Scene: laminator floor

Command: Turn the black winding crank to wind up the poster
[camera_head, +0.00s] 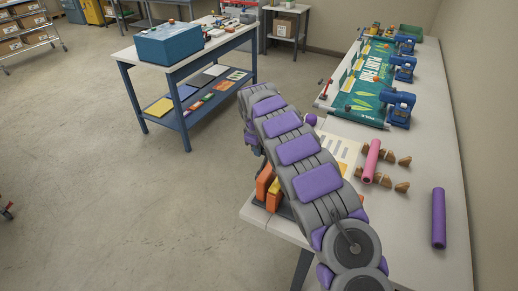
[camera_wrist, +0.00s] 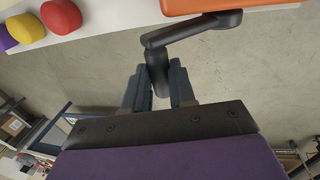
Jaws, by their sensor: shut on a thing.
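The black winding crank (camera_wrist: 190,33) shows in the wrist view, with an arm running from beside an orange part to a round upright grip. My gripper (camera_wrist: 159,83) has its two blue-grey fingers on either side of that grip and is shut on it. In the head view my arm covers the crank, and the fingers cannot be made out. A green printed poster (camera_head: 366,92) lies flat on the long white table at the right, beyond my arm.
Orange blocks (camera_head: 265,183) stand at the white table's near left edge. Blue clamp-like devices (camera_head: 397,104) line its right side. Pink (camera_head: 371,161) and purple (camera_head: 438,218) rolls lie nearer. A blue workbench (camera_head: 190,78) stands left; the floor between is clear.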

